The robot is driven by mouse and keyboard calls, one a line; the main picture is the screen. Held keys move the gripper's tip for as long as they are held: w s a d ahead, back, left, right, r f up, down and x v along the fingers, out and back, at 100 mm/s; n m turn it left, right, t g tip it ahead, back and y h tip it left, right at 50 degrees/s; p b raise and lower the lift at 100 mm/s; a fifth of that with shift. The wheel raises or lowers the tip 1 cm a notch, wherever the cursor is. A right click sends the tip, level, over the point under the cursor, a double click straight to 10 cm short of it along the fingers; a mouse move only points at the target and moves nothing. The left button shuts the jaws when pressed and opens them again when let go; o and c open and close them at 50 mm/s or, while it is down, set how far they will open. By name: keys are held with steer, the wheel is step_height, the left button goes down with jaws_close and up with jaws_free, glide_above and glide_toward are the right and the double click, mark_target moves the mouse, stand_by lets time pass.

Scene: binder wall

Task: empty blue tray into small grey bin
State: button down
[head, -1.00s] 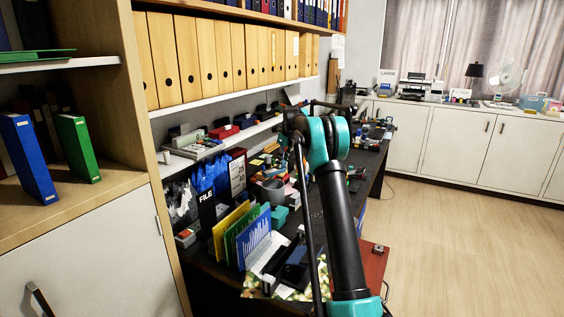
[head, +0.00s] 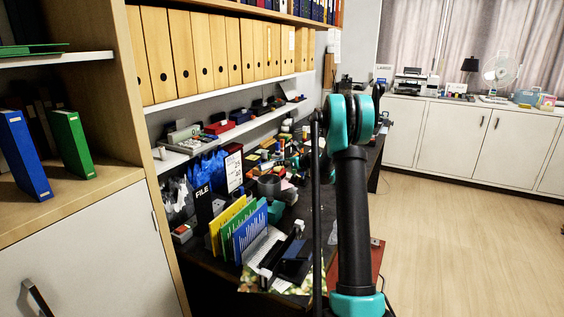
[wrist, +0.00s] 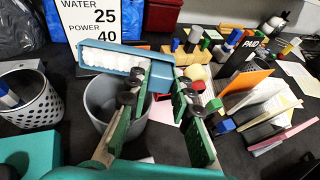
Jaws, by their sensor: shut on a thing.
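The blue tray (wrist: 148,62) shows at the upper middle of the wrist view, with a row of white lumps (wrist: 105,60) in its left part. My gripper (wrist: 162,85) is shut on the tray's right end. The fingers hide part of that end. The small grey bin (wrist: 97,98) stands on the dark desk just below the tray, partly behind my left finger. The tray overlaps the bin's far rim in this view. I cannot tell the height between them. The bin (head: 269,187) also shows in the head view, among desk clutter.
A white perforated basket (wrist: 32,100) stands left of the bin. A black-and-white sign (wrist: 100,20) is behind. Stamps, markers and card stacks (wrist: 265,100) crowd the right. In the head view, file racks (head: 238,232) and a shelf of binders (head: 215,55) flank the desk.

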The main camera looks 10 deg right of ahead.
step_height(320, 180, down, 2)
steer(key=t+y, duration=0.2)
steer(key=t, duration=0.2)
steer(key=shift+d+y, duration=0.1)
steer(key=shift+y, duration=0.2)
steer(key=shift+s+r, duration=0.1)
steer(key=shift+r, duration=0.05)
steer(key=shift+r, duration=0.2)
steer(key=shift+r+g+h, duration=0.1)
steer(key=shift+g+h, duration=0.3)
